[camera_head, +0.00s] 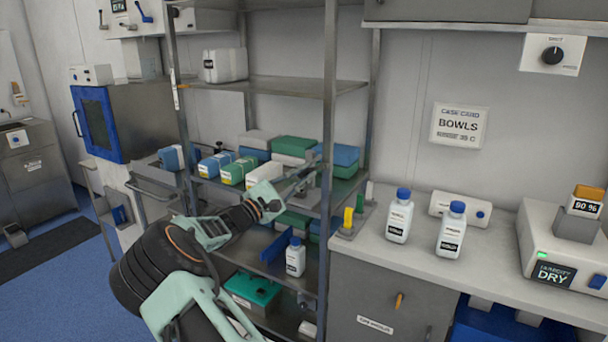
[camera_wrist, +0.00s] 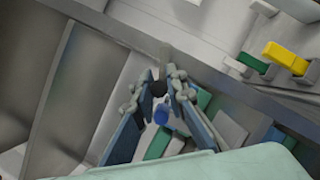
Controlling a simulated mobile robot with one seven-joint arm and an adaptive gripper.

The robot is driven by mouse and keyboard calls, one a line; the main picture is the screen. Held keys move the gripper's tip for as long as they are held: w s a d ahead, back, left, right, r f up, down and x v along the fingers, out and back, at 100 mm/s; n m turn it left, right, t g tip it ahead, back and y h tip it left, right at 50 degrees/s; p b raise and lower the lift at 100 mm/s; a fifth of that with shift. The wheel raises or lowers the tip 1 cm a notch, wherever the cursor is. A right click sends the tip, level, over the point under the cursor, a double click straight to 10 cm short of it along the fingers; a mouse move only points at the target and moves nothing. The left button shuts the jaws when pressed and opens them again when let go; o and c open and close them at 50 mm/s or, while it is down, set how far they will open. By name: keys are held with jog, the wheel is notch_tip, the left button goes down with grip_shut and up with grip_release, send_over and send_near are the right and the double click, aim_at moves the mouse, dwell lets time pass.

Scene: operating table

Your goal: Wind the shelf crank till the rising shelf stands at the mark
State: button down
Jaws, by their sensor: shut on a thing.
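The metal shelf rack stands in the middle of the head view. Its middle shelf (camera_head: 213,187) bears several blue, green and white boxes; its upper shelf (camera_head: 290,85) bears a white canister. My gripper (camera_head: 308,172) reaches across the middle shelf to the right front post. In the wrist view my gripper (camera_wrist: 160,88) is shut on a small dark knob (camera_wrist: 158,89), which looks like the crank's handle. The rest of the crank is mostly hidden behind the fingers. A small pale label (camera_head: 175,90) is on the left post; I cannot tell whether it is the mark.
A counter (camera_head: 380,255) right of the rack bears two blue-capped bottles (camera_head: 399,216) and a humidity device (camera_head: 560,250). Yellow and green pegs (camera_head: 348,218) stand close to the right post. A blue-capped bottle (camera_head: 295,258) stands on a lower shelf. Floor at left is open.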

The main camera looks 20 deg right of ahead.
jog(key=shift+f, duration=0.1)
jog(key=c, duration=1.9)
grip_release()
jog(key=shift+c, duration=0.2)
jog(key=v, duration=1.2)
